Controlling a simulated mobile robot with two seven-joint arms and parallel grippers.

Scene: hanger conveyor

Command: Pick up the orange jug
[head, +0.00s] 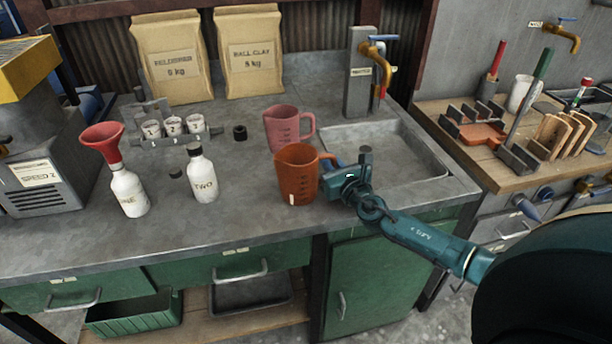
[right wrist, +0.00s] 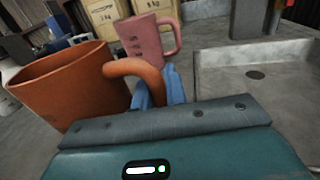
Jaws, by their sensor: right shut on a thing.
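The orange jug (head: 297,175) stands upright at the front of the grey bench, with its handle to the right. My right gripper (head: 331,169) is at its handle and shut on it. In the right wrist view the jug (right wrist: 62,85) is at the left, and its curved handle reaches to the blue fingers (right wrist: 158,88). Whether the jug's base touches the bench is hard to tell. My left gripper is not in view.
A pink jug (head: 289,128) stands just behind the orange one. A sink basin (head: 395,150) with a tap (head: 378,60) is to the right. Two white bottles (head: 202,175) (head: 128,190) are to the left, one with a red funnel (head: 103,140). Paper bags (head: 248,55) stand behind.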

